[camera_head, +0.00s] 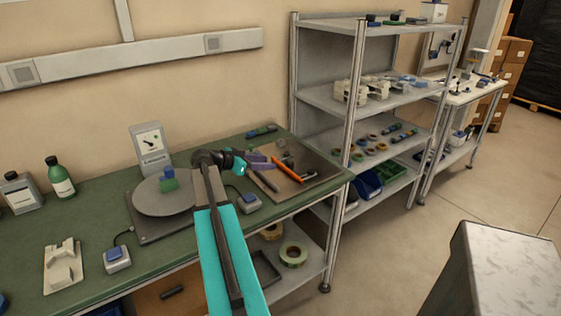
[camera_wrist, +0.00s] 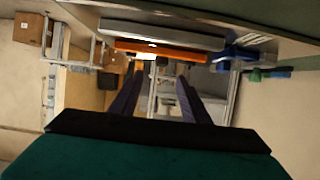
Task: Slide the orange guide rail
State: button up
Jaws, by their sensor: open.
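The orange guide rail (camera_head: 288,170) lies on a grey plate (camera_head: 312,180) at the right end of the green bench. In the wrist view the orange rail (camera_wrist: 170,51) runs across the picture just beyond my fingertips. My gripper (camera_head: 268,164), with purple fingers, is at the left of the rail, close to it in the head view. In the wrist view my gripper (camera_wrist: 160,76) has its two fingers apart with nothing between them. I cannot tell whether a fingertip touches the rail. My arm and gripper hide part of the plate.
A dark bar (camera_head: 265,180) lies left of the rail on the plate. A grey round disc (camera_head: 165,200) carries a green and blue piece, with a gauge box (camera_head: 150,148) behind it. A blue-topped switch box (camera_head: 248,203) is near the front edge. Metal shelves (camera_head: 335,98) stand right of the bench.

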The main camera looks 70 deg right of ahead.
aim_at(287, 163)
jog(key=shift+w, duration=0.3)
jog(key=shift+s+d, duration=0.1)
jog(key=shift+d, duration=0.05)
jog(key=shift+s+d+f, duration=0.2)
jog(key=shift+s+d, duration=0.1)
jog(key=shift+d, duration=0.15)
jog(key=p+x, duration=0.3)
jog(key=x, duration=0.9)
jog(key=shift+s+d+f, duration=0.1)
jog(key=shift+s+f, duration=0.15)
grip_shut()
